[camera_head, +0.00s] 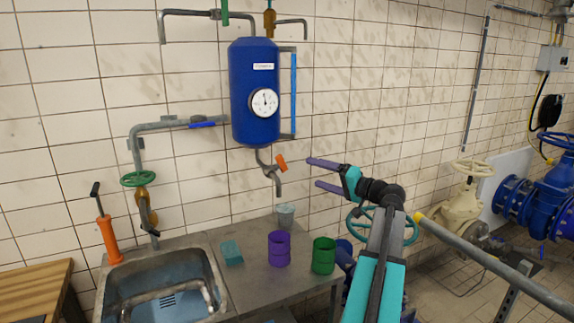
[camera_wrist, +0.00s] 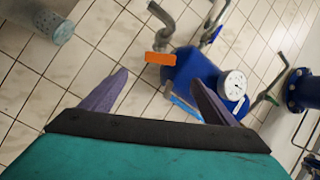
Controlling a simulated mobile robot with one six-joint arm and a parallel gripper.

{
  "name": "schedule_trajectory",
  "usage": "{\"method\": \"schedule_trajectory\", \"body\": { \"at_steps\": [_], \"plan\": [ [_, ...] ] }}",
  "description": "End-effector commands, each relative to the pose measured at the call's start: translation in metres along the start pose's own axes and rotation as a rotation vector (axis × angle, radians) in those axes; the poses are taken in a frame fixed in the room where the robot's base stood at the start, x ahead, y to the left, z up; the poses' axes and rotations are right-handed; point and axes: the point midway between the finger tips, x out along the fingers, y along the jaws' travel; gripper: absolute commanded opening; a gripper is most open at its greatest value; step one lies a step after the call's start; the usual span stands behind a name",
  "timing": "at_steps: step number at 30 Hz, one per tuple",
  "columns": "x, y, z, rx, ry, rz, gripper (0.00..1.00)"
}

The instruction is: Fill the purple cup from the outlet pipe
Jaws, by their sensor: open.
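The purple cup (camera_head: 279,250) stands upright on the grey counter, between a teal sponge-like block and a green cup. The outlet pipe (camera_head: 273,176) hangs below the blue tank, with an orange handle (camera_head: 281,163) on it; in the wrist view the outlet pipe (camera_wrist: 163,22) and orange handle (camera_wrist: 160,58) are at the upper middle. My gripper (camera_head: 309,172) is open and empty, in the air to the right of the outlet pipe, above the counter. Its two purple fingers (camera_wrist: 150,95) show apart in the wrist view. The purple cup is not in the wrist view.
A green cup (camera_head: 324,256) stands right of the purple cup. A grey perforated cup (camera_head: 286,216) stands behind; a similar one shows in the wrist view (camera_wrist: 52,24). A teal block (camera_head: 232,252) and sink (camera_head: 163,290) lie left. The blue tank (camera_head: 254,95) has a gauge.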

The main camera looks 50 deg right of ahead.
Motion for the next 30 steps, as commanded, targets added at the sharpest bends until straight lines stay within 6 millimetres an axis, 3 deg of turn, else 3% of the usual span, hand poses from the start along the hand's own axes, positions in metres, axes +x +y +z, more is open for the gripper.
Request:
{"method": "schedule_trajectory", "body": {
  "at_steps": [11,30],
  "plan": [
    [0.015,-0.001,-0.001,0.0,-0.001,0.0,0.81],
    [0.103,-0.002,-0.002,0.0,-0.001,0.0,0.81]
  ]
}}
